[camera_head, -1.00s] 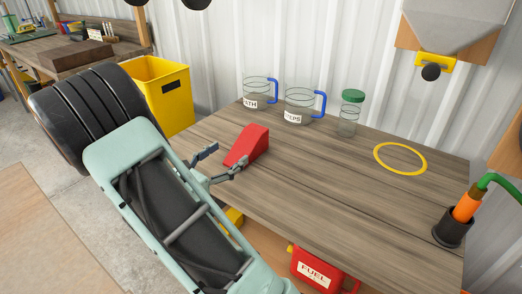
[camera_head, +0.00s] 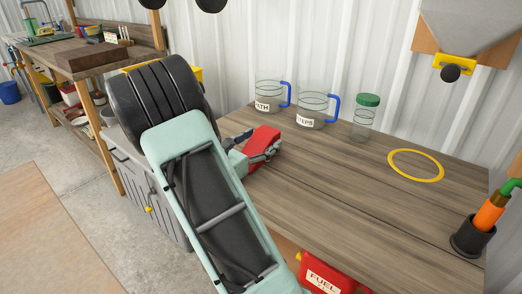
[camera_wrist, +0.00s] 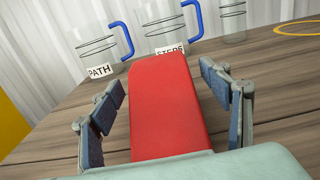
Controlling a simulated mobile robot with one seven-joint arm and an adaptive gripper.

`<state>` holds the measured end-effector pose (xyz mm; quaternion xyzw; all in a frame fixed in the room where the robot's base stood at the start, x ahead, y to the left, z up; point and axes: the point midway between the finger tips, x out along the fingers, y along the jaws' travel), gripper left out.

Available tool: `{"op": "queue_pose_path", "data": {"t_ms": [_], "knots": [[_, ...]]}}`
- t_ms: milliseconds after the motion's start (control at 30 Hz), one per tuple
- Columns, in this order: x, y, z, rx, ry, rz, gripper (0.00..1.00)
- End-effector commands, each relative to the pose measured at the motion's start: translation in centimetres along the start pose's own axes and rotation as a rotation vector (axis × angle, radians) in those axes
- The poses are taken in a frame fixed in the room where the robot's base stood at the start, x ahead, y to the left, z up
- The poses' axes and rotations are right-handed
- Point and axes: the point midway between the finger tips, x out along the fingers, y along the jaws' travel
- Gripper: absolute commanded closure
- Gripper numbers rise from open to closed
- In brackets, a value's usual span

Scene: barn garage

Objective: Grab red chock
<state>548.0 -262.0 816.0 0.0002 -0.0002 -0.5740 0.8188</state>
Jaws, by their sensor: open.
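The red chock (camera_head: 262,143) is a wedge on the left part of the wooden table (camera_head: 345,190). In the wrist view the red chock (camera_wrist: 167,105) fills the middle, its sloped face toward the camera. My gripper (camera_head: 255,150) is at the chock in the head view. In the wrist view my gripper (camera_wrist: 168,100) is open, with one blue-padded finger on each side of the chock. A gap shows between the left finger and the chock, and a smaller one on the right. The chock's lower end is hidden by my gripper's body.
Two clear jugs with blue handles, labelled PATH (camera_head: 268,97) and STEPS (camera_head: 312,111), stand behind the chock. A green-lidded jar (camera_head: 364,118), a yellow ring (camera_head: 415,166) and a black holder (camera_head: 472,237) are farther right. The middle of the table is clear.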

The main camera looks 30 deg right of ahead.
Motion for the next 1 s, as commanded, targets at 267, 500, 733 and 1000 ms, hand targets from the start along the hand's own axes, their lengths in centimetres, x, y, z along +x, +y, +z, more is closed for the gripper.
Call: {"op": "queue_pose_path", "data": {"t_ms": [267,500,733,1000], "knots": [[-0.08,0.02,0.04,0.0,0.0,0.0,0.44],[-0.1,0.02,0.02,-0.001,0.0,0.001,0.71],[-0.07,0.03,0.18,0.001,-0.003,0.0,0.94],[-0.08,0.04,0.36,0.001,-0.003,0.0,0.94]]}}
